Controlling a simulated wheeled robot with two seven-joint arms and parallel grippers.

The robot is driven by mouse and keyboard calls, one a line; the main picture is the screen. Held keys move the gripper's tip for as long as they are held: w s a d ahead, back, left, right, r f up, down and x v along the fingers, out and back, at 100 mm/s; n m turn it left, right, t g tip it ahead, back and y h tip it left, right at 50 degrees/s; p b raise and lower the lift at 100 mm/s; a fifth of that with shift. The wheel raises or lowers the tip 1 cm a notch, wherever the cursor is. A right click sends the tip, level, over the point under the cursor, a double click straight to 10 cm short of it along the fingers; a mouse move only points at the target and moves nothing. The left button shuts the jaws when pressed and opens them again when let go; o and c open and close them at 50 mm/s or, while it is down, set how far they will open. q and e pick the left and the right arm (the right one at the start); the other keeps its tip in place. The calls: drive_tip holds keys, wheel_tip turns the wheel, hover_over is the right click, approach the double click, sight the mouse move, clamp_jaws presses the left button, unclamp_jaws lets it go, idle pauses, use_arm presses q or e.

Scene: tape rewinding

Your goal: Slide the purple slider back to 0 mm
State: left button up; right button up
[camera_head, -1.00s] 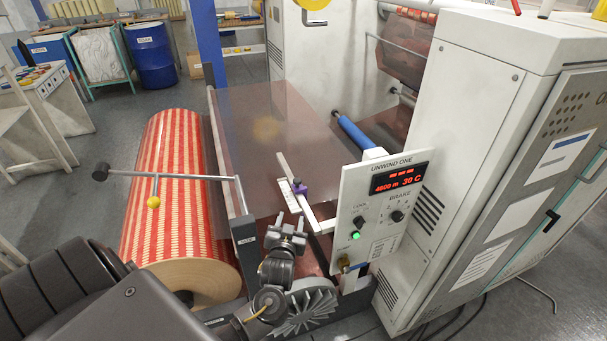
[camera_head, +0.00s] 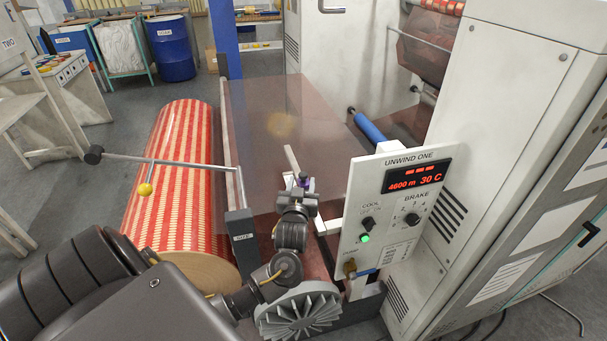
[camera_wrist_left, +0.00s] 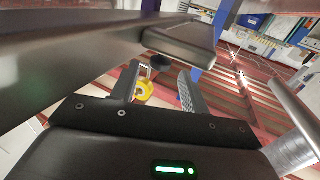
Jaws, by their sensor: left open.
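The purple slider (camera_head: 304,182) sits on its pale rail (camera_head: 292,160) above the film, mostly hidden behind my left gripper (camera_head: 297,194) in the head view. The scale markings cannot be read. My left gripper is open and appears right at the slider; whether it touches the slider cannot be told. In the left wrist view the two fingers (camera_wrist_left: 158,80) stand apart with nothing held between them. I cannot make out the slider in that view. My right gripper is not in view.
The control panel (camera_head: 395,205) stands close to the right of my left arm. A bar with a yellow ball (camera_head: 145,189) crosses the striped roll (camera_head: 178,170) on the left; the ball also shows in the left wrist view (camera_wrist_left: 144,92). A blue roller (camera_head: 370,128) lies behind.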

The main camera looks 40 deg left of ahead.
sight(303, 178)
use_arm(q)
drive_tip(key=shift+x, duration=2.25)
clamp_jaws()
